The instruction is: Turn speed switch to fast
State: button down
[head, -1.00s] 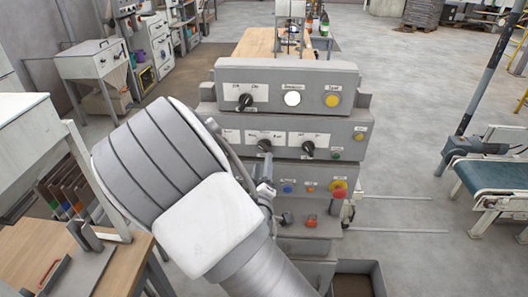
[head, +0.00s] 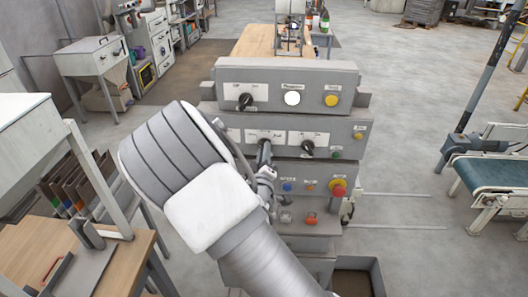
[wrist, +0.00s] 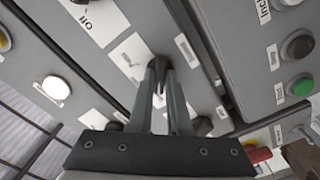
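A dark knob (wrist: 159,65) on the second tier of the grey control panel is the middle switch, with a white label strip behind it. Its lettering is too small to read, so I cannot tell for sure that it is the speed switch. My gripper (wrist: 159,82) is right at this knob, its fingertips close together on either side of it. Whether they press on it is not clear. In the head view my gripper (head: 264,160) reaches the knob from below and partly hides it.
The top tier has a black switch (head: 245,100), a white lamp (head: 292,98) and a yellow button (head: 332,100). Another black switch (head: 308,147) sits close to the right of my gripper. Below are a blue button (head: 287,187) and a red emergency stop (head: 339,187).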

jog(key=shift+f+b, duration=0.15)
jog(key=shift+b, duration=0.3)
jog(key=m+b, duration=2)
jog(key=b, duration=0.7)
jog(key=c, duration=0.9)
grip_release()
jog(key=shift+o, duration=0.2)
